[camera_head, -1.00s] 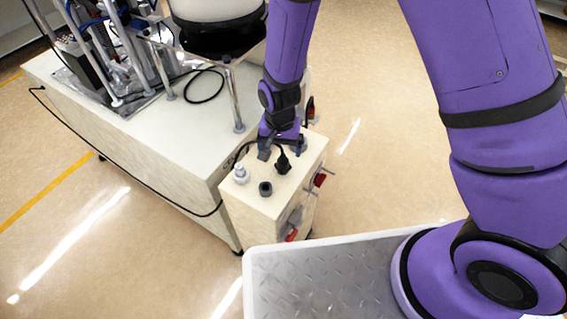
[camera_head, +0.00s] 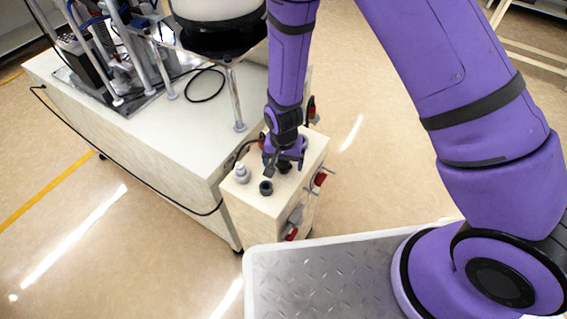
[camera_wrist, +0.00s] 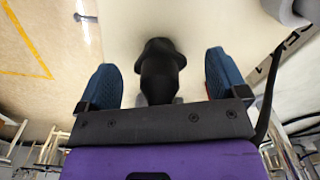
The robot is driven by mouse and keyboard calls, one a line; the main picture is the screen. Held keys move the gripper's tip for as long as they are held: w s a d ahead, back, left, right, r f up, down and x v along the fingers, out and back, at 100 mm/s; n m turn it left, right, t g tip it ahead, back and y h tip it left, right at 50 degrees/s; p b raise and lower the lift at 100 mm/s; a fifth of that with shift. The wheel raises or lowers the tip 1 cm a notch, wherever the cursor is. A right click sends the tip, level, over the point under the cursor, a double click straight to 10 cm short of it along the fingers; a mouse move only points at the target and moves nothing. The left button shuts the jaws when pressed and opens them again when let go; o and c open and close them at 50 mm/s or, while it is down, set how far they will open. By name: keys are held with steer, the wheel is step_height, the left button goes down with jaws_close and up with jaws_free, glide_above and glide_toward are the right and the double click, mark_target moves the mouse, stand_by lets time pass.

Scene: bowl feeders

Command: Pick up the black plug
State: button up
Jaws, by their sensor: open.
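The black plug (camera_head: 285,168) stands on top of the small pale box (camera_head: 312,155), partly hidden by my gripper in the head view. My gripper (camera_head: 277,168) is right above and beside it, pointing down. In the wrist view, a black rounded piece (camera_wrist: 160,70), which looks like the plug, lies between the two blue-padded fingers of my gripper (camera_wrist: 162,80). There is a gap on each side, so the fingers are open and do not grip it. Its lower end is hidden behind the gripper body.
A grey plug (camera_head: 242,174) and a black round socket-like piece (camera_head: 266,188) stand close by on the box top. Red-and-grey connectors (camera_head: 294,224) stick out of its side. A black cable (camera_head: 205,214) runs to the white machine cabinet (camera_head: 150,135) at left.

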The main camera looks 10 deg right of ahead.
steer(key=c, duration=1.2)
